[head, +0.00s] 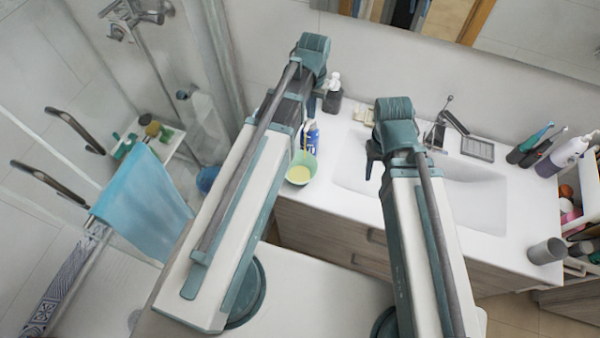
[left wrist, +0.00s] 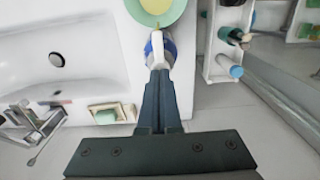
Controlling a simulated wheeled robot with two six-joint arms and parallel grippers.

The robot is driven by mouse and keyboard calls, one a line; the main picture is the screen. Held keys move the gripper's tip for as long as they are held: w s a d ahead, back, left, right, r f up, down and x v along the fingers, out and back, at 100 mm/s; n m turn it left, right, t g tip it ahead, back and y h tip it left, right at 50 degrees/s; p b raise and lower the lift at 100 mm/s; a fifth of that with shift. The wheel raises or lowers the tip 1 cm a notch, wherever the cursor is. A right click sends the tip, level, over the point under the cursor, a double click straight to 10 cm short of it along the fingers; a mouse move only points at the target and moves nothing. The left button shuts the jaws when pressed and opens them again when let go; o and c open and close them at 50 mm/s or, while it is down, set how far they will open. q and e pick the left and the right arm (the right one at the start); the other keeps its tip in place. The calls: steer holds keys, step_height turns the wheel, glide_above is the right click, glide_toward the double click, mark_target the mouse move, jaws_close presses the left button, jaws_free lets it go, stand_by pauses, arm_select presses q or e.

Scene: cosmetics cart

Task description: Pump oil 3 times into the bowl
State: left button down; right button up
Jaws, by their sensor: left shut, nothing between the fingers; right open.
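The green bowl (head: 302,162) stands near the front left edge of the white counter, with pale yellow liquid showing inside. It also shows at the top of the left wrist view (left wrist: 174,14). The blue oil bottle (head: 313,134) stands upright just behind the bowl. In the left wrist view the bottle (left wrist: 170,52) has a white pump head pointing toward the bowl. My left gripper (left wrist: 158,73) is shut and empty, with its fingertips at or just above the pump head; contact cannot be told.
The sink (head: 470,200) lies right of the bowl, with a faucet (head: 452,118) behind it. A dark dispenser (head: 332,100) and a soap dish (head: 364,115) stand at the back. Toothbrushes, bottles and a grey cup (head: 547,251) occupy the right end.

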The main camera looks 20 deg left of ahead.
arm_select(q)
steer(key=shift+f, duration=0.3)
steer(key=shift+r, duration=0.1)
steer(key=shift+r+p, duration=1.3)
steer(key=shift+r, duration=0.1)
steer(key=shift+f, duration=0.25)
